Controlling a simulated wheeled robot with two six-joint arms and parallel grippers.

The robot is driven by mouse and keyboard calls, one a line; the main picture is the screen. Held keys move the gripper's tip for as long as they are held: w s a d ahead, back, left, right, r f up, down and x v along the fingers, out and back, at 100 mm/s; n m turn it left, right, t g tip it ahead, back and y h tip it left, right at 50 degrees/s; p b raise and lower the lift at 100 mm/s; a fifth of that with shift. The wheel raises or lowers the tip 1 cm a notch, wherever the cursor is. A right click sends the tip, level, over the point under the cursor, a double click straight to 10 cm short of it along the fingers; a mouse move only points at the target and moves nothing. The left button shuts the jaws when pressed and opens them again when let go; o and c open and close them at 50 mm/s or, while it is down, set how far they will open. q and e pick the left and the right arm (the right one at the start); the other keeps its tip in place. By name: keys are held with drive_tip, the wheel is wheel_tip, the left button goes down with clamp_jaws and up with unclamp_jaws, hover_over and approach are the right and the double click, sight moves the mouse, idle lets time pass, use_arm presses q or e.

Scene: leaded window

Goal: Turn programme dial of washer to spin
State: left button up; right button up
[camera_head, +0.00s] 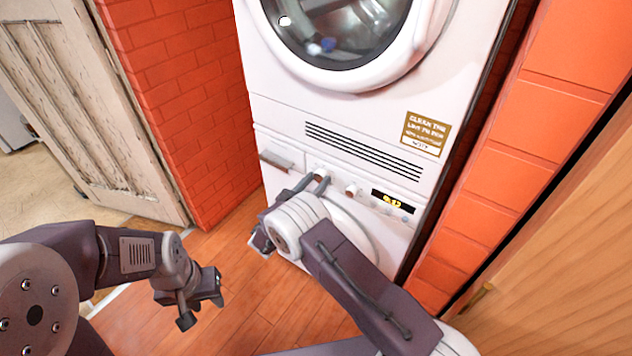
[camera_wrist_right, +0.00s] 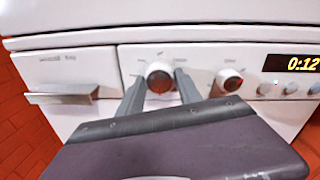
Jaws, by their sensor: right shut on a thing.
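The white washer (camera_head: 388,240) stands below a dryer. In the right wrist view its programme dial (camera_wrist_right: 159,77) is a round knob on the panel, with small markings around it too small to read. My right gripper (camera_wrist_right: 160,80) has one finger on each side of this dial and is shut on it. In the head view the right gripper (camera_head: 318,180) reaches the panel, and the dial (camera_head: 320,171) is partly hidden by the fingers. My left gripper (camera_head: 202,308) hangs low at the left, away from the washer; its finger opening is unclear.
A second knob (camera_wrist_right: 229,80) sits right of the dial, then small buttons (camera_wrist_right: 289,88) and a display (camera_wrist_right: 294,63) reading 0:12. A drawer handle (camera_wrist_right: 60,97) is at the left. The dryer (camera_head: 270,105) is above. Brick walls (camera_head: 185,90) flank the machines.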

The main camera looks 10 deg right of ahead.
drive_tip(key=m+b, duration=0.1)
drive_tip(key=m, duration=0.1)
drive_tip(key=m+b, duration=0.2)
drive_tip(key=shift+f+m, duration=0.2)
drive_tip(key=shift+m, duration=0.1)
drive_tip(key=m+b, duration=0.4)
drive_tip(key=shift+f+m+h, duration=0.1)
drive_tip(key=shift+m+h, duration=0.2)
drive_tip(key=shift+m, duration=0.1)
drive_tip(key=m+b, duration=0.7)
drive_tip(key=b, duration=0.1)
drive_tip(key=shift+f+m+h, duration=0.2)
drive_tip(key=shift+m+h, duration=0.2)
drive_tip(key=m+g+b, duration=0.1)
drive_tip(key=m+b, duration=0.8)
drive_tip(key=b, duration=0.3)
drive_tip(key=shift+a, duration=0.1)
drive_tip(key=shift+r+m+h+b, duration=0.3)
drive_tip(key=shift+m+b, duration=0.9)
drive_tip(key=shift+b, duration=0.4)
drive_tip(key=o, duration=1.4)
drive_tip(key=shift+c, duration=0.2)
